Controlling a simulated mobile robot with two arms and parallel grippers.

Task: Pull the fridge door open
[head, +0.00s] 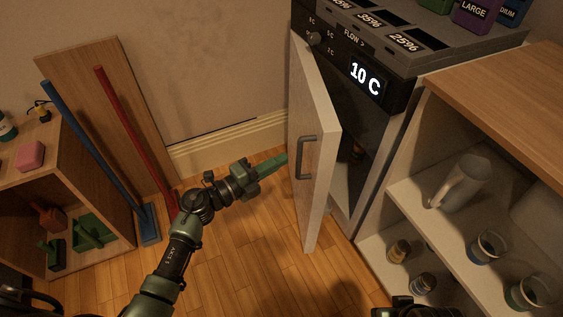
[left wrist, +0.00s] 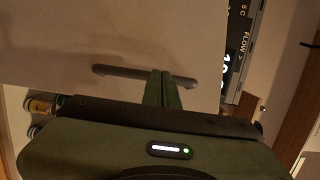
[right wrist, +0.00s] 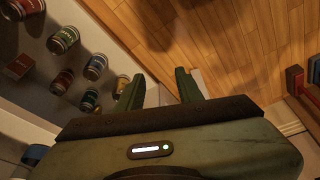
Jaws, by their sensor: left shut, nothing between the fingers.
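The fridge door (head: 318,115) stands partly open, swung out from the dark fridge interior (head: 375,135). Its grey bar handle (head: 305,157) is on the outer face. My left gripper (head: 284,160) is shut and empty, with its fingertips close to the door face beside the handle. In the left wrist view, the shut fingers (left wrist: 162,76) overlap the middle of the handle (left wrist: 120,71); I cannot tell whether they touch it. My right gripper (right wrist: 160,78) is open and empty, with shelves of jars and the wooden floor beyond it.
A display panel (head: 367,78) reading 10 C sits above the fridge opening. At right stands a shelf unit (head: 500,62) with a pitcher (head: 462,183) and jars. At left are a wooden cabinet (head: 75,172), a blue pole (head: 88,150) and a red pole (head: 135,135). Floor before the door is clear.

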